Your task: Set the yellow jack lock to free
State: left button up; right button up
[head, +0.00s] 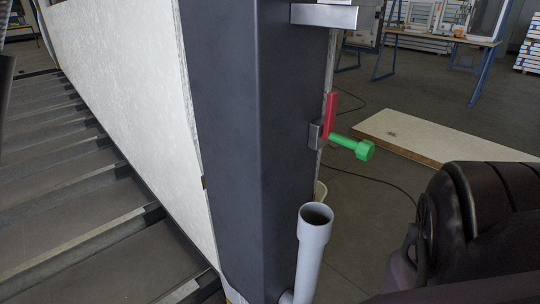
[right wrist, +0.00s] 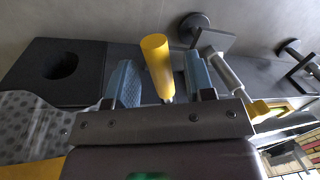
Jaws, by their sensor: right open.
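In the right wrist view, a yellow cylinder (right wrist: 157,65), which looks like the yellow jack lock's handle, stands between the two blue finger pads of my right gripper (right wrist: 160,82). The gripper is open, with a gap visible on each side of the cylinder. The cylinder's lower end is partly hidden behind the gripper body. The yellow lock does not show in the head view, where my dark right arm fills the lower right. My left gripper is not in view.
A dark post (head: 232,150) stands in the middle of the head view. A green bolt (head: 350,146) and red lever (head: 331,110) are on its right side, above a grey pipe (head: 314,235). A pale board (head: 440,138) lies on the floor behind.

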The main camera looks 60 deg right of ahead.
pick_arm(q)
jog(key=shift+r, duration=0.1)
pick_arm(e)
jog(key=shift+r, duration=0.1)
jog(key=shift+w+r+p, duration=0.2)
jog(key=shift+r+p, duration=0.25)
jog(key=shift+r, duration=0.1)
pick_arm(q)
jog(key=p, duration=0.2)
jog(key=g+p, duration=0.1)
jog(key=p, duration=0.1)
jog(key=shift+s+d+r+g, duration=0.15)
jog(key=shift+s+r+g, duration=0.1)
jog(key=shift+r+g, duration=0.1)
pick_arm(e)
notch_tip(320, 180, up, 6)
jog(key=d, duration=0.1)
jog(key=shift+d, duration=0.2)
jog(key=shift+s, duration=0.15)
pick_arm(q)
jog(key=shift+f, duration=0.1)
pick_arm(e)
jog(key=shift+c, duration=0.4)
